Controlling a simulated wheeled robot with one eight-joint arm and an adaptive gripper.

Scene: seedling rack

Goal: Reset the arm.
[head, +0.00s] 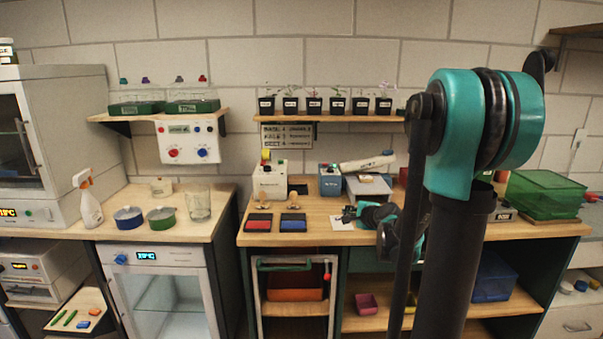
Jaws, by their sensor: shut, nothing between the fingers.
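My teal and black arm (465,130) rises large at the right of the head view and hides part of the bench behind it. Its far end shows over the middle bench, with a small teal wrist. My gripper (349,214) is small and dark at the left of that wrist, over a white sheet (342,225). It is shut and holds nothing. Several seedling pots (338,105) stand in a row on a wall shelf (350,118), well above the gripper.
Red and blue pads (258,223) lie left of the gripper, before a white device (270,180). A blue device (330,180) and a scale (368,186) stand behind it. A green bin (545,195) is at right. The left bench holds a spray bottle (88,203) and a beaker (198,205).

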